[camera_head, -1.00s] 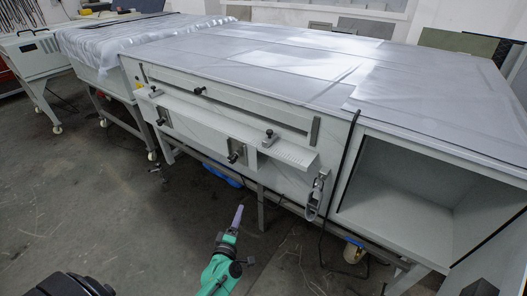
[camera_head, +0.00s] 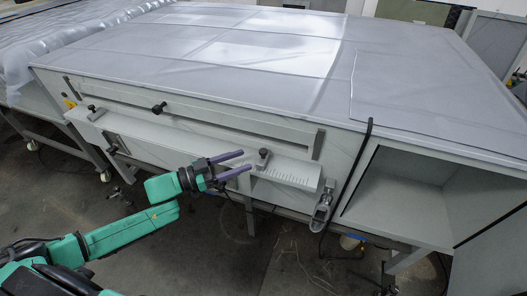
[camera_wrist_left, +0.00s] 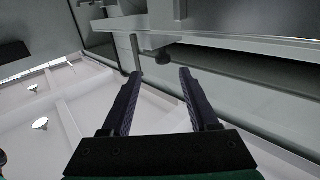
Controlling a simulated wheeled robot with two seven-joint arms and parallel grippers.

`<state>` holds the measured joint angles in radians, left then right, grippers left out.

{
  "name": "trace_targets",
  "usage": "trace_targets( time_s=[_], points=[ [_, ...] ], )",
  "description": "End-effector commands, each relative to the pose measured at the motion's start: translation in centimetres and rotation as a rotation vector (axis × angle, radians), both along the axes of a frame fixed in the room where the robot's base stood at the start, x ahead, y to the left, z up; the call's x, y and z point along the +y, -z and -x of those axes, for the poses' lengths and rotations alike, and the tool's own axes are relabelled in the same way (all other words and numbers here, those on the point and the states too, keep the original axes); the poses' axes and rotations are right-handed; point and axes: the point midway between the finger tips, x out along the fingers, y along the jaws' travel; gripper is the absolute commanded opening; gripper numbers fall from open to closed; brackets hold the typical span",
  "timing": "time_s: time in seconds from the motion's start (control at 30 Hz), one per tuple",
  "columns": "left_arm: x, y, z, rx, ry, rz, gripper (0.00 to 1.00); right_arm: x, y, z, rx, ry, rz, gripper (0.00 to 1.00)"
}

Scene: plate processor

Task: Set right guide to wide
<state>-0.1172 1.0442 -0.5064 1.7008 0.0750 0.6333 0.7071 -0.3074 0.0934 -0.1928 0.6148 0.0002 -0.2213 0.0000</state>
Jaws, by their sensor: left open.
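The right guide (camera_head: 262,158) is a small grey block with a black knob on the ledge (camera_head: 180,148) along the front of the grey plate processor (camera_head: 240,85). The left guide (camera_head: 97,113) sits near the ledge's left end. My left gripper (camera_head: 246,161) is open and empty, its purple fingers pointing right, close to the right guide in the picture. I cannot tell whether they touch. My right gripper is out of view.
A long slot bar with a black knob (camera_head: 159,108) runs above the ledge. Another knob (camera_head: 112,150) sticks out below it. A metal latch (camera_head: 322,208) and a black cable hang at the right, beside an open compartment (camera_head: 395,205).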

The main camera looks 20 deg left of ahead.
Motion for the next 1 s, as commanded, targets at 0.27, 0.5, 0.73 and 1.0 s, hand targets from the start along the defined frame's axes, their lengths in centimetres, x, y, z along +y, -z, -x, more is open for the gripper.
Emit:
trace_targets(
  time_s=[0.27, 0.5, 0.73, 1.0],
  points=[
    [-5.0, -0.2, -4.5, -0.001, -0.003, 0.003, 0.61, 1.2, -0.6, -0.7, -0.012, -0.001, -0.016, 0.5],
    [-6.2, 0.0, -5.5, 0.001, -0.002, 0.0, 0.61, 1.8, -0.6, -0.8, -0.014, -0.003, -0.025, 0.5],
    [-6.2, 0.0, -5.5, 0.001, -0.002, 0.0, 0.3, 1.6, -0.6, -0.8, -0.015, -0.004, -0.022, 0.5],
    [-6.2, 0.0, -5.5, 0.001, -0.002, 0.0, 0.0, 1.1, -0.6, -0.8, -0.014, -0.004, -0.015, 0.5]
  ],
)
